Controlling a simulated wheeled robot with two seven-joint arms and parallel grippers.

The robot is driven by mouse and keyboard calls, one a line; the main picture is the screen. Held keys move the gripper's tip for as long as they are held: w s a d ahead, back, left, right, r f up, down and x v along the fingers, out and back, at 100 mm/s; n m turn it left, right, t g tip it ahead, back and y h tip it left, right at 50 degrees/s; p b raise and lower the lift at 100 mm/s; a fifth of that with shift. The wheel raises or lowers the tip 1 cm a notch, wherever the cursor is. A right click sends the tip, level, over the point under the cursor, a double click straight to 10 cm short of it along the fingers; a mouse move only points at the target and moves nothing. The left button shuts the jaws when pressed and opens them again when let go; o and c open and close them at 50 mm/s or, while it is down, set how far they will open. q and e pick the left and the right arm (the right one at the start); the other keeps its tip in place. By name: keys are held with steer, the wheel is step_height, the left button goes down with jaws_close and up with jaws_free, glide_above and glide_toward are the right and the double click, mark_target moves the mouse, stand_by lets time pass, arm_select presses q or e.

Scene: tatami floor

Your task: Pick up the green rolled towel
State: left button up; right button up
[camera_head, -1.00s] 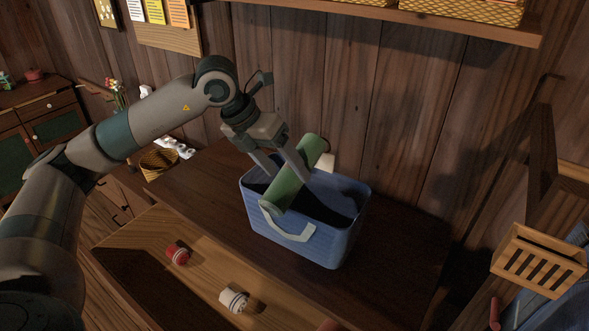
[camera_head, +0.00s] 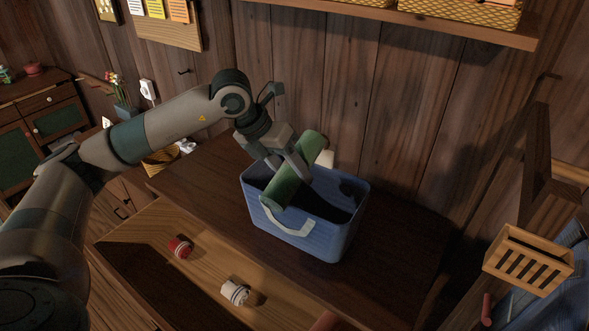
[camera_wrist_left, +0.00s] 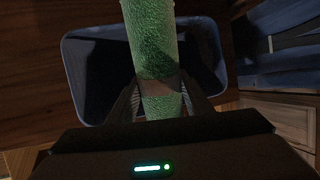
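The green rolled towel (camera_head: 284,187) lies tilted over the blue basket (camera_head: 316,234), its lower end by the front rim near the pale handle and its upper end beyond the back rim. My left gripper (camera_head: 288,171) is over the basket with its fingers on either side of the towel's middle. In the left wrist view, the towel (camera_wrist_left: 153,45) passes between the fingers (camera_wrist_left: 162,88), which appear to press against its sides. The basket rim (camera_wrist_left: 67,75) surrounds it there. My right gripper is not in view.
The basket stands on a dark wooden surface against a plank wall. A red-and-white cup-like item (camera_head: 180,248) and a white one (camera_head: 235,292) lie in front. A slatted wooden holder (camera_head: 528,259) is at the right; a shelf (camera_head: 440,25) runs above.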

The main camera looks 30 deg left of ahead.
arm_select(q)
steer(key=shift+c, duration=0.6)
steer(key=shift+r, duration=0.1)
